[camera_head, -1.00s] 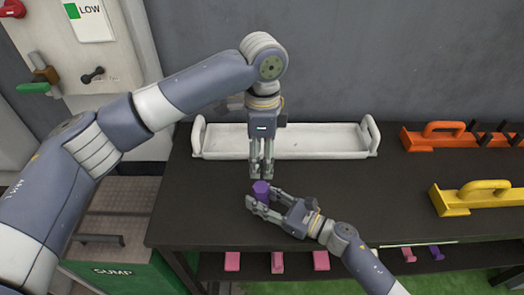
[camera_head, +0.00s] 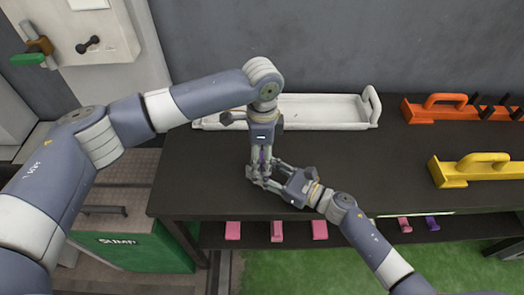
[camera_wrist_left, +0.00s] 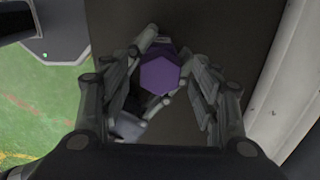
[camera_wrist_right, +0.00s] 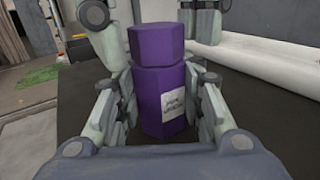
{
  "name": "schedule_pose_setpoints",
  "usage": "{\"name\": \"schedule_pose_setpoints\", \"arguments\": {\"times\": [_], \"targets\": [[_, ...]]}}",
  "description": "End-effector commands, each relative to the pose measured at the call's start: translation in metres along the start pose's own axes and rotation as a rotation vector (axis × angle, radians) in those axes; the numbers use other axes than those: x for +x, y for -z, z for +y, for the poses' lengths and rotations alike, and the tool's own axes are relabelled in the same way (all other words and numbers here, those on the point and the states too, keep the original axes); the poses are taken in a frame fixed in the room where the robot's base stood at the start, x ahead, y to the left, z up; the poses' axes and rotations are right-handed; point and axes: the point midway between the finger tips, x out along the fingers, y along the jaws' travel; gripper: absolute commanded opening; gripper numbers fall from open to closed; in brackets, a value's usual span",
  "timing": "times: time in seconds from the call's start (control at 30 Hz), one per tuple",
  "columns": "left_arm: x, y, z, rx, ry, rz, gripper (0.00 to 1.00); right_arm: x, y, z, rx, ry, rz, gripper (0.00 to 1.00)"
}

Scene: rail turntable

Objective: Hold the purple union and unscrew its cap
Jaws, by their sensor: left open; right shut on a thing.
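The purple union (camera_wrist_right: 165,100) stands upright between the fingers of my right gripper (camera_wrist_right: 162,120), which is shut on its lower body; a white label (camera_wrist_right: 172,109) is on its side. Its hexagonal cap (camera_wrist_right: 156,42) sits on top, with a seam below it. In the left wrist view the cap (camera_wrist_left: 159,76) shows from above, between the fingers of my left gripper (camera_wrist_left: 160,88). The left gripper is open, pointing down around the cap, with gaps at its sides. In the head view the left gripper (camera_head: 262,172) and right gripper (camera_head: 264,177) hide most of the union.
A white tray (camera_head: 325,110) lies behind on the dark table (camera_head: 400,165). An orange holder (camera_head: 433,113) and a yellow handled block (camera_head: 470,170) stand to the right. Pink pieces (camera_head: 277,231) and a purple piece (camera_head: 432,223) lie on the lower shelf.

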Motion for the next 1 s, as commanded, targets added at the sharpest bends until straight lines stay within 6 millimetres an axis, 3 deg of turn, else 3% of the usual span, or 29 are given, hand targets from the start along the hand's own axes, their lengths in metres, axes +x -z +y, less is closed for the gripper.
{"name": "schedule_pose_setpoints", "arguments": {"times": [0.07,0.2,0.27,0.33,0.37,0.47,0.63,1.0], "targets": [[0.0000,0.0001,0.0001,0.000,0.000,0.000,0.52,0.0002,0.0008,0.0008,0.001,-0.001,0.001,0.00],[-0.0001,0.0002,0.0001,0.000,-0.001,0.000,0.20,0.0002,0.0008,0.0008,0.001,-0.001,0.001,0.00],[-0.0001,0.0002,0.0001,0.000,-0.001,0.000,0.10,0.0002,0.0008,0.0008,0.001,-0.001,0.001,0.00],[-0.0002,0.0002,0.0001,0.000,-0.001,0.000,0.10,0.0002,0.0008,0.0008,0.001,-0.001,0.001,0.00],[-0.0002,0.0002,0.0001,0.000,-0.001,0.000,0.28,0.0002,0.0008,0.0008,0.001,-0.001,0.001,0.00],[-0.0002,0.0002,0.0001,0.000,-0.001,0.000,0.08,0.0002,0.0008,0.0009,0.001,-0.001,0.001,0.00],[0.0001,0.0006,0.0003,-0.056,-0.002,0.002,0.08,0.0002,0.0008,0.0009,0.001,-0.001,0.001,0.00],[0.0003,0.0000,-0.0011,-0.497,-0.002,0.001,0.08,0.0002,0.0007,0.0010,0.001,-0.001,0.001,0.00]]}}
